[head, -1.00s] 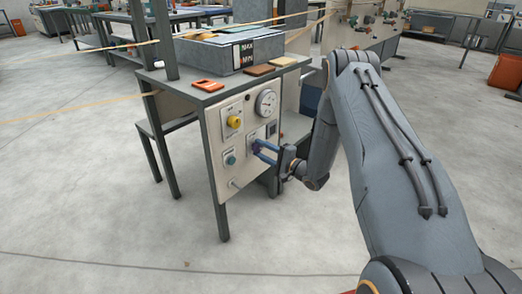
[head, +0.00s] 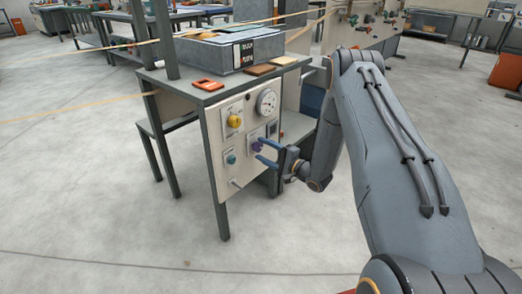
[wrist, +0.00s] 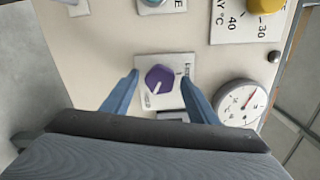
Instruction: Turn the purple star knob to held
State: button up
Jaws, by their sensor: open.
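The purple star knob (wrist: 159,79) sits on a small white plate on the cream panel. Its white pointer line aims to the lower left in the wrist view, toward a small label too blurred to read. The knob also shows in the head view (head: 257,146). My gripper (wrist: 160,77) is open, with one blue finger on either side of the knob in the wrist view. In the head view my gripper (head: 258,149) is close in front of the panel, and the fingers look clear of the knob.
A yellow knob (head: 235,121) and a round gauge (head: 267,102) are above. A teal knob (head: 231,158) is to the left and a toggle lever (head: 236,183) is below. A dark window (head: 272,130) is right of the purple knob. Open floor lies in front.

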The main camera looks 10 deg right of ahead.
jog(key=v, duration=0.6)
jog(key=shift+s+p, duration=0.3)
jog(key=shift+p, duration=0.15)
jog(key=shift+d, duration=0.15)
jog(key=w+a+r+n+g+h, duration=0.25)
jog(key=w+r+n+h, duration=0.2)
jog(key=r, duration=0.25)
jog(key=s+a+r+n+g+h, duration=0.35)
jog(key=s+r, duration=0.25)
jog(key=r, duration=0.3)
jog(key=s+a+r+n+g+h, duration=0.1)
jog(key=s+a+r+n+g, duration=0.25)
jog(key=s, duration=1.05)
jog(key=s+a+r+n+g, duration=0.2)
jog(key=s+r, duration=0.2)
jog(key=s, duration=0.9)
jog(key=s+a+r+n+g+h, duration=0.1)
jog(key=s+a+r+n+g, duration=0.2)
jog(key=s, duration=1.1)
jog(key=d+r+m+p, duration=0.3)
jog(key=d+r+p, duration=0.6)
jog(key=p, duration=1.2)
notch_tip(320, 180, up, 3)
jog(key=shift+w+d+f+h, duration=0.15)
jog(key=shift+w+d+h, duration=0.1)
jog(key=shift+w+h, duration=0.05)
